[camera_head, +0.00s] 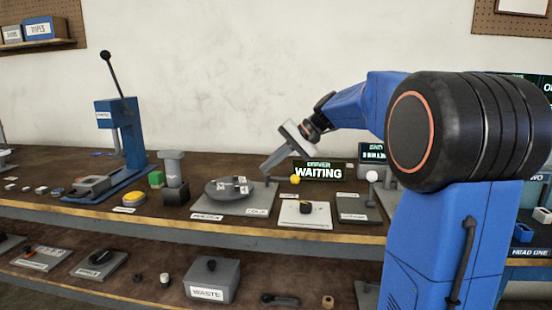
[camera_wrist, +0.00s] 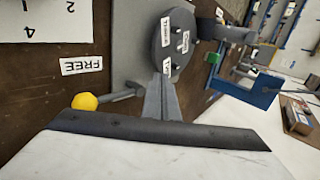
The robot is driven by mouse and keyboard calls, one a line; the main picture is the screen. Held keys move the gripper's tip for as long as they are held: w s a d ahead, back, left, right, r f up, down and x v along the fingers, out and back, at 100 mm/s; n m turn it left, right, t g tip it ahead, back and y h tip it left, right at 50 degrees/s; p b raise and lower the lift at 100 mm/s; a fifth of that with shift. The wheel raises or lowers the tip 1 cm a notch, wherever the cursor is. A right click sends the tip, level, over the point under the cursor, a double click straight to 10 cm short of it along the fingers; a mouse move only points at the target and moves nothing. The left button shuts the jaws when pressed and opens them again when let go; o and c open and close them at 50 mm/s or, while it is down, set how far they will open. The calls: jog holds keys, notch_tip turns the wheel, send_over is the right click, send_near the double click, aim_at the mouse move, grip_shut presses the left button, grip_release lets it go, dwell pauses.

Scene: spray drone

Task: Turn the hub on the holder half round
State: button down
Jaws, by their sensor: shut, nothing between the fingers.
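The hub is a dark grey round disc (camera_head: 216,192) with small white labels and short pegs. It lies on the holder, a grey plate (camera_head: 264,200) with white labels on its front edge. In the wrist view the disc (camera_wrist: 159,48) is just beyond my fingers. A lever with a yellow knob (camera_head: 295,180) stands at the holder's right side; in the wrist view the knob (camera_wrist: 85,101) is near a "FREE" label (camera_wrist: 82,65). My gripper (camera_head: 267,172) is shut and empty, above the right rear of the holder. Its fingers (camera_wrist: 162,100) show at the bottom of the wrist view. Contact with anything cannot be told.
A "DRIVER WAITING" sign (camera_head: 318,171) stands behind the lever. A white plate (camera_head: 304,220) with a dark knob lies right of the holder. Left are a grey post on a black block (camera_head: 174,185), a yellow button (camera_head: 134,198) and a blue press (camera_head: 118,125).

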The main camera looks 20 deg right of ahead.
aim_at(238, 179)
jog(key=w+a+f, duration=0.2)
jog(key=a, duration=0.3)
jog(key=shift+w+f, duration=0.4)
jog(key=shift+w+a, duration=0.4)
jog(key=shift+a, duration=0.2)
jog(key=shift+w, duration=0.15)
